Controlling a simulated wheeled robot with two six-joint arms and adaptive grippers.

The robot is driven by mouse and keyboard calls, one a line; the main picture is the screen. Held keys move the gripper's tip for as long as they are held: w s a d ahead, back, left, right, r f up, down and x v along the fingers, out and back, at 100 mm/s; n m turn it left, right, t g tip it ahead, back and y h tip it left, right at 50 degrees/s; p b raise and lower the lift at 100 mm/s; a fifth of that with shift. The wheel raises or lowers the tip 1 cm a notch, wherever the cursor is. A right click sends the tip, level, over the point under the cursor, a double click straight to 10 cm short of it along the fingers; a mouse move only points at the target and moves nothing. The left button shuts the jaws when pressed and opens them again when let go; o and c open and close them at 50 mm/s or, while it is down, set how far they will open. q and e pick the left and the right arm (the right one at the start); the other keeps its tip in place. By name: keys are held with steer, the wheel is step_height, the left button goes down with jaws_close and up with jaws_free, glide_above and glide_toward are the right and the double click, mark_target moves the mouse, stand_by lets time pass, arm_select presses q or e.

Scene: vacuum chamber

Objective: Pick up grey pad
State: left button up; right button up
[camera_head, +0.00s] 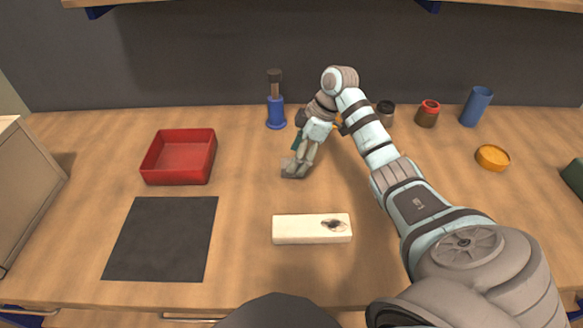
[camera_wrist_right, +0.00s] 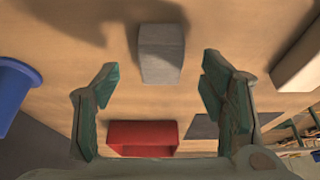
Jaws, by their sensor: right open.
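The grey pad (camera_wrist_right: 161,53) is a small grey block on the wooden table, seen in the right wrist view between the fingers and apart from both. In the head view a grey piece (camera_head: 291,168) shows at the end of my right arm, partly covered, and I cannot clearly split pad from fingertips there. My right gripper (camera_head: 304,150) points down over this spot. In the right wrist view its two greenish fingers (camera_wrist_right: 160,72) are spread wide, with nothing held. My left gripper is not in view.
A red tray (camera_head: 180,180) and a dark mat (camera_head: 127,255) lie left. A white block (camera_head: 290,230) with a dark mark lies in front. A blue-based tool (camera_head: 276,112) stands behind. Jars (camera_head: 428,115), a blue cup (camera_head: 476,106) and an orange-filled bowl (camera_head: 492,157) stand right.

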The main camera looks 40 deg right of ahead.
steer(key=x, duration=0.2)
steer(key=shift+f, duration=0.35)
steer(key=c, duration=1.1)
steer(key=shift+r, duration=0.1)
steer(key=shift+c, duration=0.3)
step_height(320, 180, up, 20)
steer(key=p, duration=1.2)
